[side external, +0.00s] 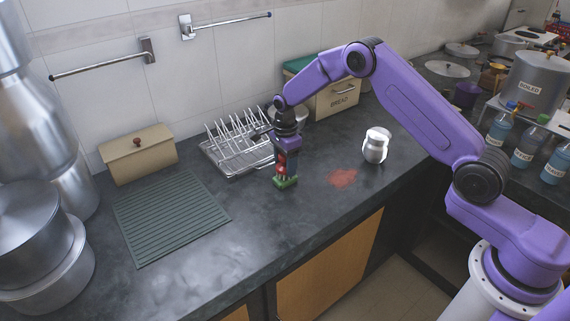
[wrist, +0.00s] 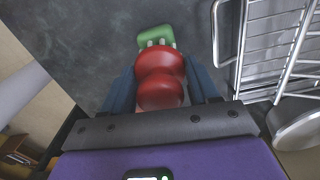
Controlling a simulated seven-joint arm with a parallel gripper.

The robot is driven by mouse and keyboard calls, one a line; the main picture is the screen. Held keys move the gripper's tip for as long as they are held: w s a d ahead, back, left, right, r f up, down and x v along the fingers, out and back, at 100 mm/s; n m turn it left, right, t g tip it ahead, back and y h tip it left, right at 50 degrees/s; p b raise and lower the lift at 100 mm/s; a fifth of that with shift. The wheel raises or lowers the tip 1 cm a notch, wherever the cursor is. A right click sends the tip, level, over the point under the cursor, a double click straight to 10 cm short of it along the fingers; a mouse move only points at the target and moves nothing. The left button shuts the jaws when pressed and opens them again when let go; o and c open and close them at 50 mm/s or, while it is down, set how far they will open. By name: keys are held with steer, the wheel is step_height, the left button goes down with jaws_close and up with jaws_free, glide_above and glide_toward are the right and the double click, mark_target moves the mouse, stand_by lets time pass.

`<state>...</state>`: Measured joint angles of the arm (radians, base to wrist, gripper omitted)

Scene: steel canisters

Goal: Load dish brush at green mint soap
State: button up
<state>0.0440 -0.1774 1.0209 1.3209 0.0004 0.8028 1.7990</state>
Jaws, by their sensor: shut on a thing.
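The dish brush has a rounded red body and pale bristles, and it shows in the wrist view (wrist: 160,80) between the blue fingers. My gripper (side external: 286,160) is shut on the brush, with the bristle end pointing away from the wrist. The green mint soap (side external: 285,183) is a small green block on the dark counter directly below my gripper. It also shows in the wrist view (wrist: 155,34) at the bristle tips. The bristles look to be at the soap's near edge, but I cannot tell whether they press on it.
A wire dish rack (side external: 238,150) stands close behind my gripper. A green ribbed mat (side external: 168,215) lies to the left. A red stain (side external: 342,177) and a shiny steel canister (side external: 376,146) are to the right. The front of the counter is clear.

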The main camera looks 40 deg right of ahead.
steer(key=shift+r, duration=3.05)
steer(key=shift+s+d+r+n, duration=0.15)
steer(key=shift+r+n, duration=0.1)
steer(key=shift+n, duration=0.05)
steer(key=s+d+r+n, duration=0.2)
steer(key=s+r+n, duration=0.1)
steer(key=s+n, duration=0.6)
steer(key=s+d+r+n, duration=0.3)
steer(key=s+r+n, duration=0.1)
steer(key=s+n, duration=0.5)
steer(key=shift+d, duration=0.2)
